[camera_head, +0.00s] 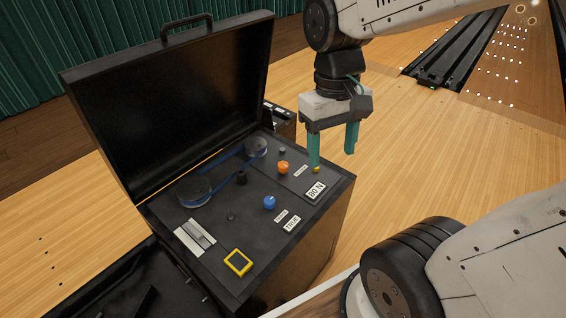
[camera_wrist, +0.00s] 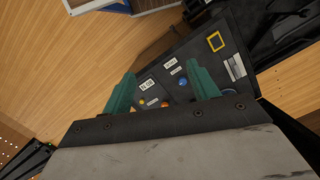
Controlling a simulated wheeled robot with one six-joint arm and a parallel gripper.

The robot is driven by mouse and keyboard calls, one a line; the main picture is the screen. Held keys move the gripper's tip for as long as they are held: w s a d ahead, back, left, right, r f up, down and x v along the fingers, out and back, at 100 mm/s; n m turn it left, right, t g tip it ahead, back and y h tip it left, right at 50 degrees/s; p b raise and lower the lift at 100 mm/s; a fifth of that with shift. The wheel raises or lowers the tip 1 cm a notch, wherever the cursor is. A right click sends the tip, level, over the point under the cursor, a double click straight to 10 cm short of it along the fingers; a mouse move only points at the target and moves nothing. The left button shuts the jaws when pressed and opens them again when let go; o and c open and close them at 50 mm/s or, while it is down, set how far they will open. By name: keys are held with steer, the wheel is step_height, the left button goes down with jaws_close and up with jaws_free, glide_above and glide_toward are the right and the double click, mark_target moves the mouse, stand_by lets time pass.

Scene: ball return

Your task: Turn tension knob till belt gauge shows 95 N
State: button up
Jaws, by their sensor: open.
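The open machine box (camera_head: 330,222) has a dark top panel with a blue belt (camera_head: 222,170) around two pulleys. A white display (camera_head: 316,190) at the panel's right reads about "80 N"; it also shows in the wrist view (camera_wrist: 147,84). An orange knob (camera_head: 283,167), a blue knob (camera_head: 269,202) and a small yellow knob (camera_head: 316,170) stand on the panel; I cannot tell which sets the tension. My gripper (camera_head: 332,160) is open and empty, pointing down over the panel's right edge. Its left finger overlaps the yellow knob in the head view; contact is unclear.
The raised black lid (camera_head: 165,105) stands behind the panel. Open wooden floor (camera_head: 420,150) lies right of the box.

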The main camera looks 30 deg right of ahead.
steer(key=w+d+f+n+g, duration=0.2)
steer(key=w+d+f+n, duration=0.1)
steer(key=w+f, duration=0.85)
steer(key=n+t, duration=0.3)
steer(key=n, duration=0.6)
glide_above(283, 164)
steer(key=f, duration=1.5)
steer(key=shift+s+f, duration=0.15)
steer(key=shift+s, duration=0.25)
steer(key=shift+w+n, duration=0.35)
steer(key=shift+n, duration=0.45)
step_height(283, 164, down, 8)
steer(key=shift+r, duration=0.1)
steer(key=c, duration=1)
